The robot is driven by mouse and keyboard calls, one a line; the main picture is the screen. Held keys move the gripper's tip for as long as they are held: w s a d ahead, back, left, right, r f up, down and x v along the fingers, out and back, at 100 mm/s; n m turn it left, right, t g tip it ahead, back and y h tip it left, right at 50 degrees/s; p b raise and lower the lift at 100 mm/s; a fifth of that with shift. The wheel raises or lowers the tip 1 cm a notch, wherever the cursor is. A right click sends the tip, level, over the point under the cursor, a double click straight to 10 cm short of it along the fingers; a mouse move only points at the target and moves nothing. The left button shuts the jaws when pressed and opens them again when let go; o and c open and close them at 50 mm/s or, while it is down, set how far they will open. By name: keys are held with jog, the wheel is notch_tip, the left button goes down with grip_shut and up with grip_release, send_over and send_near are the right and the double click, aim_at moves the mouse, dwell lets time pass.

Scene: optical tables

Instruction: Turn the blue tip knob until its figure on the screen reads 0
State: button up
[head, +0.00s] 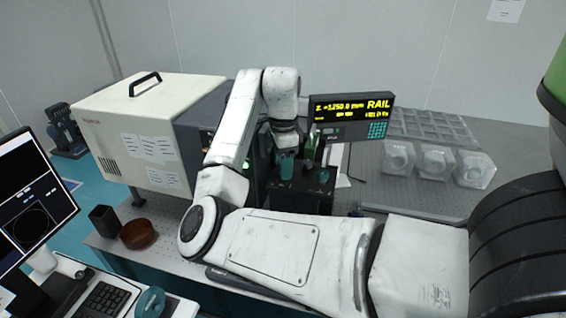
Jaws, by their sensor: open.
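The screen (350,108) stands behind the arm. It shows yellow text that seems to read Z +1250.0 mm, with RAIL and HELD at its right; a smaller line below is too small to read. My gripper (296,160) points down over a dark block (303,190) in front of the screen, with its jaws open. Teal and green parts show around the fingers, but I cannot tell which belong to the gripper. I cannot make out the blue tip knob or whether the gripper touches it.
A large beige and grey cabinet (140,120) stands left of the arm. Clear cases (436,162) and a grey tray (425,128) sit on the right. A brown bowl (139,234) and a black cup (104,220) stand at left. A monitor (33,190) is at the left edge.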

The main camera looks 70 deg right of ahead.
notch_tip(320, 180, up, 11)
jog(key=shift+f+b, duration=0.15)
jog(key=shift+b, duration=0.3)
dwell(0.4)
